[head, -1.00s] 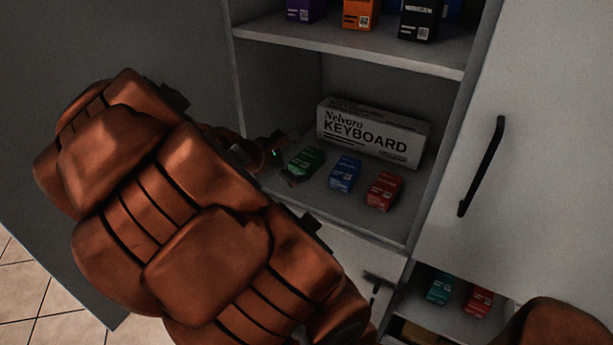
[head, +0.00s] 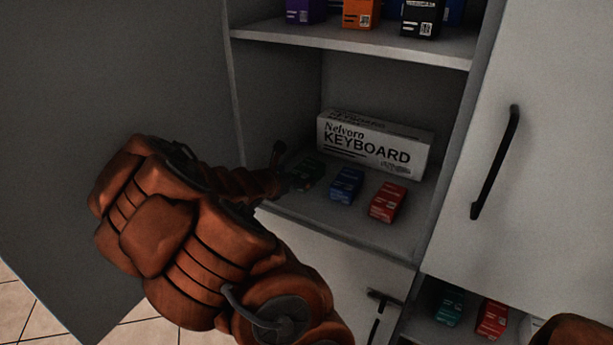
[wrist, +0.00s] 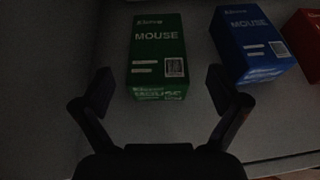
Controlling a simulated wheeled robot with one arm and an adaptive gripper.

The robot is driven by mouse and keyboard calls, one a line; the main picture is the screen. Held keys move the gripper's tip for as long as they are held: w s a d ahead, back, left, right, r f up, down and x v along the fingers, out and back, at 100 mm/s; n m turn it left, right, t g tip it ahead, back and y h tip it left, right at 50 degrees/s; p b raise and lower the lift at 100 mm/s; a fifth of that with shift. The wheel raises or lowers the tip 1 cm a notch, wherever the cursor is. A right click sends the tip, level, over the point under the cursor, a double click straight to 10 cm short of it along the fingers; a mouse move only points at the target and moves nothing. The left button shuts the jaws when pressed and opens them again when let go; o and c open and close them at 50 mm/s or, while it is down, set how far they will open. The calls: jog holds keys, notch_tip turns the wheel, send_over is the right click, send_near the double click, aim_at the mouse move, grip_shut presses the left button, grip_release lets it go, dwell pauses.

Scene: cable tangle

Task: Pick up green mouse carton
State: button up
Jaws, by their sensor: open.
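The green mouse carton (wrist: 158,52) lies on the shelf, label up, straight ahead of my gripper in the wrist view. In the head view the green carton (head: 308,171) is at the left of the shelf's row of cartons, partly dark and close to my gripper (head: 283,168). My gripper (wrist: 160,92) is open in the wrist view, its two fingers apart to the left and right of the carton's near end. Nothing is held between the fingers.
A blue mouse carton (wrist: 250,43) sits just right of the green one, near the right finger. A red carton (head: 388,202) is farther right. A white keyboard box (head: 372,147) stands behind. The upper shelf (head: 350,43) is above; an open door (head: 110,80) is at left.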

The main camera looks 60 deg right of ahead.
aim_at(304, 174)
jog(key=shift+b+x, duration=0.4)
jog(key=shift+x, duration=2.1)
jog(key=shift+w+f, duration=0.1)
jog(key=c, duration=1.2)
jog(key=shift+c, duration=0.2)
